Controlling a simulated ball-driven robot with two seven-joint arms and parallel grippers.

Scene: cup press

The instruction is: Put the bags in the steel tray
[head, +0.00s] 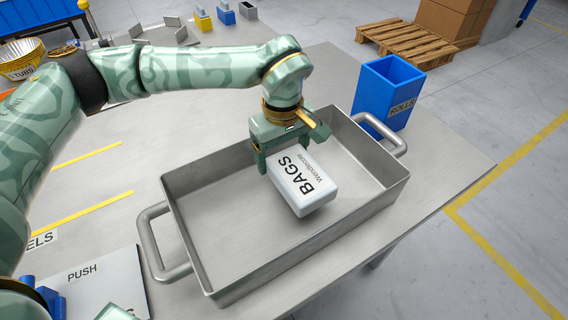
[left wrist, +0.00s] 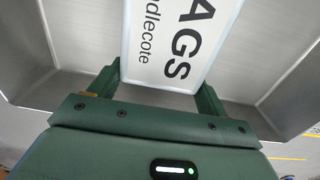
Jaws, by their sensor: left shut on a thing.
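A white pack labelled BAGS (head: 302,184) is held by my left gripper (head: 281,163) over the inside of the steel tray (head: 225,272). The pack is tilted, and I cannot tell whether it touches the tray floor. In the left wrist view the pack (left wrist: 165,45) sits between the two green fingers of the left gripper (left wrist: 158,85), with the tray walls around it. The tray has a loop handle at each end, and no other pack shows in it. A small green piece at the bottom edge of the head view may be part of my right arm; its gripper does not show.
A blue bin labelled ROLLS (head: 388,92) stands behind the tray's right handle. A white PUSH plate (head: 85,285) lies at the front left. Small blue and yellow holders (head: 226,14) stand at the back. A wooden pallet (head: 408,42) is on the floor beyond the table.

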